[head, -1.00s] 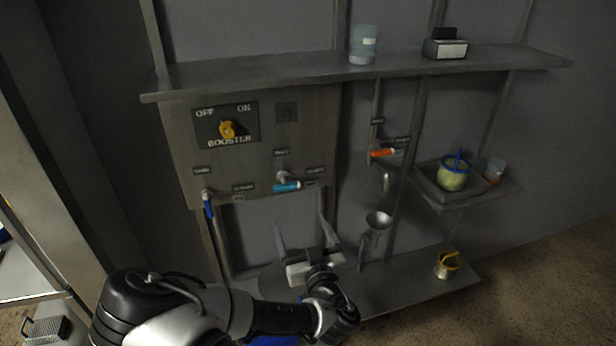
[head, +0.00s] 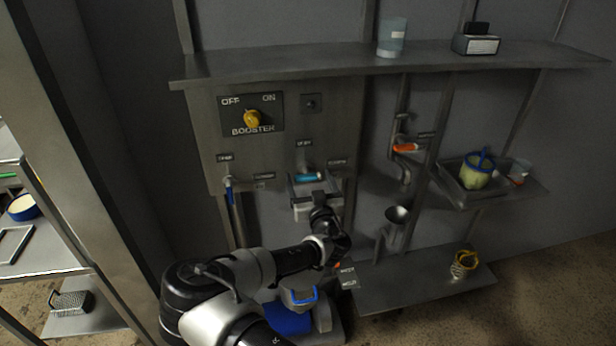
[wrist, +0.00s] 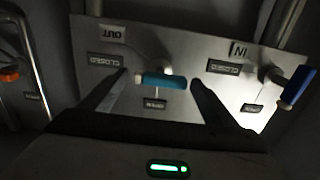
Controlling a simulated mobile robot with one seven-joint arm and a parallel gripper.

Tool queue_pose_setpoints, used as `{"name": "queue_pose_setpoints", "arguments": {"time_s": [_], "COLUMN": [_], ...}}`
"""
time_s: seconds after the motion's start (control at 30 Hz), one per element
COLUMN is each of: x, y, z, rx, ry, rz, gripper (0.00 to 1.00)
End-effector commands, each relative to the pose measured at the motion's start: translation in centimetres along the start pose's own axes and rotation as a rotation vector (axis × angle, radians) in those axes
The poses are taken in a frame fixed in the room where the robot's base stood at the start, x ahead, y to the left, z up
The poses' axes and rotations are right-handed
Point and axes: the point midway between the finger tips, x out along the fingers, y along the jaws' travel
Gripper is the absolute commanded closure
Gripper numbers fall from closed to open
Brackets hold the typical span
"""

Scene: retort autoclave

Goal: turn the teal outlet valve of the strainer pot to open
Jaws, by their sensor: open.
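The teal valve handle (head: 308,177) sits on the grey wall panel, partly hidden behind my gripper in the head view. In the wrist view the teal handle (wrist: 165,81) lies nearly level under the OUT label, which appears upside down. A CLOSED label (wrist: 105,60) is to its left, and a smaller label is below it. My gripper (head: 310,187) is raised in front of the panel. In the wrist view my gripper (wrist: 160,79) is open, with one finger on each side of the handle. I see gaps at both sides, and cannot tell how deep the fingers reach.
A blue valve handle (wrist: 298,87) is to the right in the wrist view, by the IN label. An orange handle (head: 407,148) is right of the panel. The yellow booster knob (head: 252,118) is above. A shelf (head: 290,66) overhangs the panel. A funnel (head: 397,215) stands lower right.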

Motion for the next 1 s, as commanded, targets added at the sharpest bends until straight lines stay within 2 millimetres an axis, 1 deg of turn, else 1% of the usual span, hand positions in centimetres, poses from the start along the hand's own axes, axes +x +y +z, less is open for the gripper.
{"name": "queue_pose_setpoints", "arguments": {"time_s": [0.03, 0.13, 0.43, 0.47, 0.5, 0.7, 1.0], "x": [0.5, 1.16, 1.41, 1.41, 1.41, 1.39, 1.41], "y": [-0.04, -0.05, -0.01, -0.01, -0.02, -0.02, 0.06], "z": [0.06, 0.02, 0.02, 0.02, 0.02, 0.02, 0.14], "rx": [0.0, 0.0, 0.0, 0.0, 0.0, 0.0, -0.026], "ry": [0.0, 0.0, -0.001, -0.001, -0.001, 0.0, 0.001], "rz": [-0.002, -0.001, 0.0, 0.0, 0.0, 0.0, 0.003], "gripper": [0.19, 0.19, 0.19, 0.2, 0.27, 0.6, 0.6]}}
